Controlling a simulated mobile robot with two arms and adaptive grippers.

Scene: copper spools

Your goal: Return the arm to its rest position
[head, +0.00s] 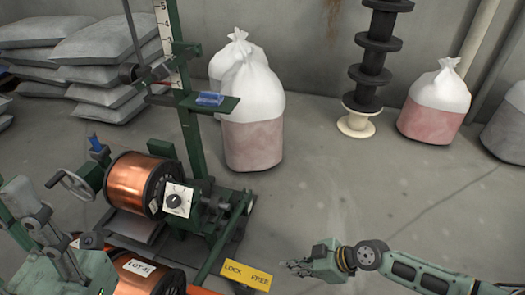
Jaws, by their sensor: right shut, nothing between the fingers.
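My right arm comes in from the lower right. Its gripper (292,267) is shut and empty, held out over the bare floor just right of the yellow LOCK/FREE plate. My left gripper (25,205) appears at the lower left edge, close to the camera, with grey finger links above a green-grey body. Whether its fingers are open or shut is not clear. A copper spool (132,182) is mounted on the green winding machine (195,150). Another copper spool (135,283), labelled LOT 41, is partly cut off at the bottom edge.
The yellow LOCK/FREE plate (247,275) is close to my right gripper. A blue item (209,99) lies on the machine's small shelf. White-and-pink sacks (253,145) (434,120), a dark spool stack (370,75) and grey bags (105,55) stand farther back.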

